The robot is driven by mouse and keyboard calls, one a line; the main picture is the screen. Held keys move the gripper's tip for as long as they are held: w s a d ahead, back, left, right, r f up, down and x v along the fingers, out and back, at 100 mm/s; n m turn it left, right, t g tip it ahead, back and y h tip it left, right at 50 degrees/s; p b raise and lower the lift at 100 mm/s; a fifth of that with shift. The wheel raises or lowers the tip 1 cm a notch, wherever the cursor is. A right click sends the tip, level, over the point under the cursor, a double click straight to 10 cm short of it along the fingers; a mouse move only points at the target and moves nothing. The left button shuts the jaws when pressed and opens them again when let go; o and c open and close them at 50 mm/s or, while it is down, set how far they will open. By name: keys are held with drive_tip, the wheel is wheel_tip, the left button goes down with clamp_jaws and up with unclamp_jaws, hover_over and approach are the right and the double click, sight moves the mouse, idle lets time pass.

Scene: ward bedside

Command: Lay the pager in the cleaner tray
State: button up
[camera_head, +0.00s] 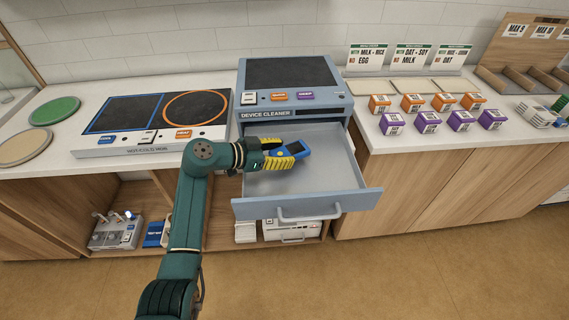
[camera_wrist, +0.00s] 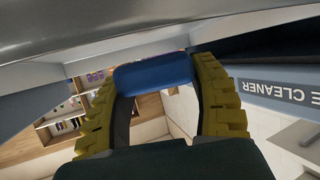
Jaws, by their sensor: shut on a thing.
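The blue pager (camera_head: 297,149) with a dark screen is held in my gripper (camera_head: 283,157), between its yellow padded fingers. In the wrist view the pager (camera_wrist: 153,74) spans the gap between the fingertips of my gripper (camera_wrist: 155,85). The cleaner tray (camera_head: 345,203) is the grey-blue drawer pulled out from the device cleaner (camera_head: 335,107). The pager and gripper are over the left back part of the tray. I cannot tell whether the pager touches the tray floor. The visible tray floor is bare.
A hot/cold pain unit (camera_head: 150,147) lies on the counter to the left. Several orange and purple boxes (camera_head: 412,102) stand on the right counter. The drawer handle (camera_head: 308,216) sticks out at the front. The right part of the tray is free.

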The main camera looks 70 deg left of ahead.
wheel_tip(320, 180, down, 3)
drive_tip(key=shift+f, duration=0.2)
drive_tip(key=shift+f+b, duration=0.2)
drive_tip(key=shift+b, duration=0.25)
drive_tip(key=o, duration=1.2)
drive_tip(key=shift+r, duration=0.1)
drive_tip(key=shift+r+p, duration=0.3)
drive_tip(key=shift+p, duration=0.1)
drive_tip(key=p+v, duration=0.1)
drive_tip(key=v, duration=1.1)
drive_tip(key=shift+f+p, duration=0.2)
drive_tip(key=shift+p, duration=0.15)
